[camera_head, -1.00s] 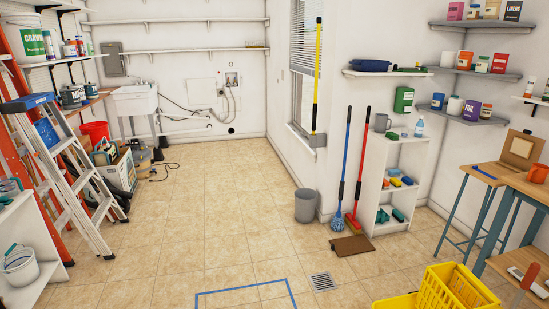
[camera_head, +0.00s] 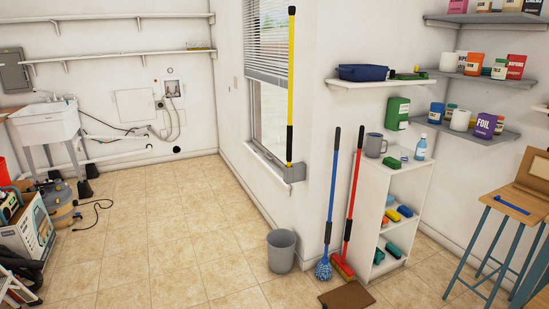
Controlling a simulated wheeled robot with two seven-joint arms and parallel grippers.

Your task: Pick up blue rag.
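I cannot pick out a blue rag for certain. A dark blue object (camera_head: 362,73) lies on the upper wall shelf right of the window; whether it is cloth or a tray I cannot tell. A small blue item (camera_head: 385,221) lies in the white shelf unit (camera_head: 391,186), beside a yellow item (camera_head: 405,211); it is too small to identify. Neither of my grippers is in view.
A grey bin (camera_head: 281,251), a blue mop (camera_head: 329,215), a red broom (camera_head: 351,215) and a brown mat (camera_head: 346,296) stand or lie before the shelf unit. A wooden-topped table (camera_head: 520,206) is at right. The tiled floor (camera_head: 170,240) in the middle is clear.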

